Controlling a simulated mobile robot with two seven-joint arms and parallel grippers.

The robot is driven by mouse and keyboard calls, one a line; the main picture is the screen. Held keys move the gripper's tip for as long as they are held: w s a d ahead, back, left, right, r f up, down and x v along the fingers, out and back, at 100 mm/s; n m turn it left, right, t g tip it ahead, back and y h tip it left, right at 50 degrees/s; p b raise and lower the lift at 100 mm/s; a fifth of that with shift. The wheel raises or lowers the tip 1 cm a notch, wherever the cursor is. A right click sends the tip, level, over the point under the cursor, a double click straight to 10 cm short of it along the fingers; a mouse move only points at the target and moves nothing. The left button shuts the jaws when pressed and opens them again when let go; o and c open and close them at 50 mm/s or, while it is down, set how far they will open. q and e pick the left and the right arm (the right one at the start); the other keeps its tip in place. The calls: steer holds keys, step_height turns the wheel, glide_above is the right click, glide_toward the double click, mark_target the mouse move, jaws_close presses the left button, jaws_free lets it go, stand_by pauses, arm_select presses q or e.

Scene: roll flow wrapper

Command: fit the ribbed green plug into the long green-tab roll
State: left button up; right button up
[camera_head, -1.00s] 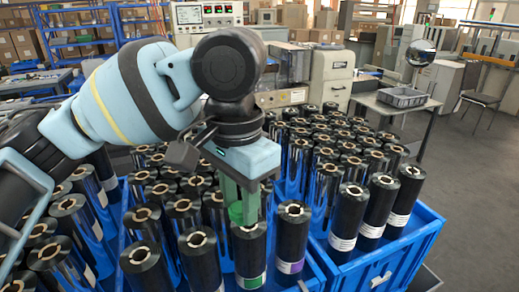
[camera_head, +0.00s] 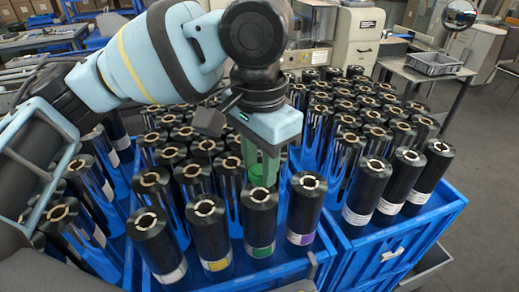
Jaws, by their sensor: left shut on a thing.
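My left gripper (camera_head: 261,158) comes down from the upper left, its fingers pointing down. It is shut on the ribbed green plug (camera_head: 262,177), which is partly hidden between the fingers. The long green-tab roll (camera_head: 260,224) is a black upright roll with a green label low on its side, in the front row of the blue crate. Its pale core opening shows at the top. In the picture the plug is just above and behind that opening; the exact gap cannot be told. My right gripper is not in view.
A yellow-label roll (camera_head: 209,236) stands left of the green-tab roll and a purple-label roll (camera_head: 305,210) to its right. Several similar rolls fill the blue crates (camera_head: 400,232) closely. A grey tray (camera_head: 434,64) lies on a table behind. Open floor shows at the right.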

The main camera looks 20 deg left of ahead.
mark_target(259, 169)
arm_select(q)
steer(key=shift+f, duration=1.65)
steer(key=shift+f, duration=0.55)
steer(key=o, duration=0.7)
steer(key=shift+c, duration=0.2)
steer(key=shift+r, duration=5.5)
